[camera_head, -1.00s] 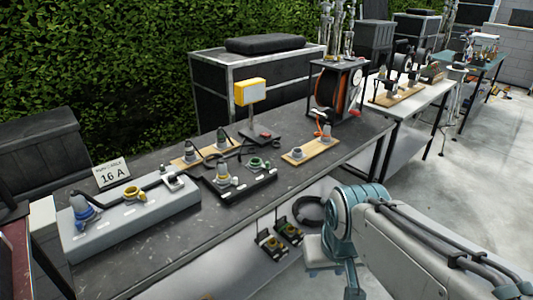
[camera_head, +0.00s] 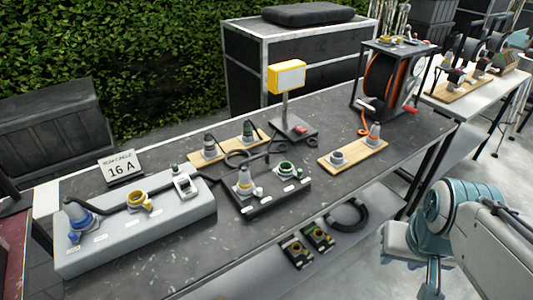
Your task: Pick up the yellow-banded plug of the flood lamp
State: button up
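The flood lamp (camera_head: 287,77) has a yellow housing and stands on a short post at the back of the dark workbench. A grey plug with a yellowish band (camera_head: 244,181) stands upright in the black socket strip (camera_head: 275,202) at mid-bench. Two more upright plugs, a left one (camera_head: 209,147) and a right one (camera_head: 248,132), stand on a wooden board behind it; the right one also looks yellowish at its base. Dark cables overlap here, so I cannot tell which plug leads to the lamp. My arm is at the lower right, off the bench's front edge; my gripper's fingers are not visible.
A grey socket box (camera_head: 135,228) with a blue-banded plug (camera_head: 77,219) fills the bench's left. A "16 A" sign (camera_head: 121,168) stands behind it. A wooden board (camera_head: 353,155) and an orange cable reel (camera_head: 388,83) are at right. The front bench strip is clear.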

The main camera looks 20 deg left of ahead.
aim_at(245, 181)
jog(key=u, duration=0.45)
jog(key=i, duration=0.85)
jog(key=u, duration=0.65)
